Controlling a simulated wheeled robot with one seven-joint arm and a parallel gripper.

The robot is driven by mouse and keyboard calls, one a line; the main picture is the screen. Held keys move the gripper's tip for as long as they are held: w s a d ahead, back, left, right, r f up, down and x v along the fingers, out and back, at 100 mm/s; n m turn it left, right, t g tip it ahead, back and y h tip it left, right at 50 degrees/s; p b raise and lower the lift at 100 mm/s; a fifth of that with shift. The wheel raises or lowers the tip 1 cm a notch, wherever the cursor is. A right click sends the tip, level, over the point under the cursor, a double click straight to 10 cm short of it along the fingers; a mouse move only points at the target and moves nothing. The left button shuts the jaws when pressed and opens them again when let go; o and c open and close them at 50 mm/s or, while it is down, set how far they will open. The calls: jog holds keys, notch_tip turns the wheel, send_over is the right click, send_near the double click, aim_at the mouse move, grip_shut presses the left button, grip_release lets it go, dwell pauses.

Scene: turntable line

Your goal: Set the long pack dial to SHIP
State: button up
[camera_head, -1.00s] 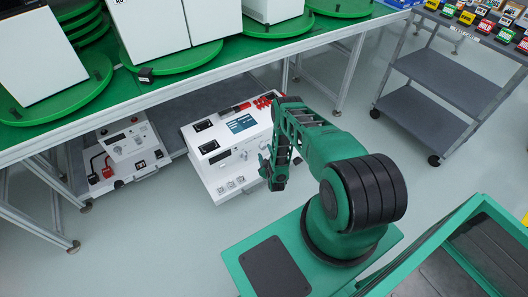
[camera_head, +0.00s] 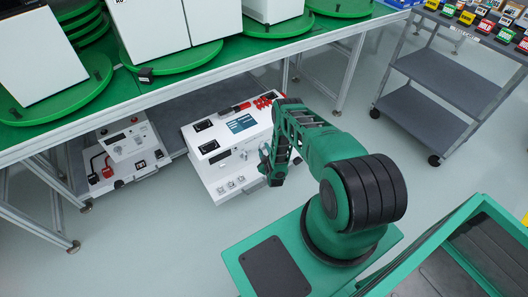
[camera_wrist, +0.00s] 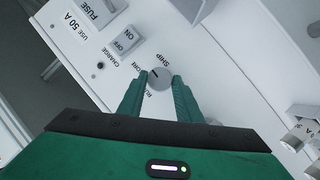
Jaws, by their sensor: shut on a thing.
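My gripper (camera_wrist: 160,84) is shut on the dial, one green finger on each side. In the head view my gripper (camera_head: 270,172) is at the pack's right front.
An OFF/ON switch (camera_wrist: 126,40) and a fuse holder (camera_wrist: 98,10) are near the dial. A second, smaller white unit (camera_head: 128,145) stands left under the green-topped table (camera_head: 200,68). A grey cart (camera_head: 445,80) stands at the right. The floor between is clear.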

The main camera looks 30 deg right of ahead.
jog(key=m+y, duration=0.1)
jog(key=m, duration=0.1)
jog(key=m+y, duration=0.1)
jog(key=shift+d+r+g+y, duration=0.2)
jog(key=shift+d+g+y, duration=0.1)
jog(key=shift+g, duration=0.1)
jog(key=shift+d+m+y, duration=0.15)
jog(key=shift+m+y, duration=0.85)
jog(key=shift+m, duration=0.4)
jog(key=o, duration=1)
jog(key=shift+w, duration=0.1)
jog(key=shift+o, duration=0.2)
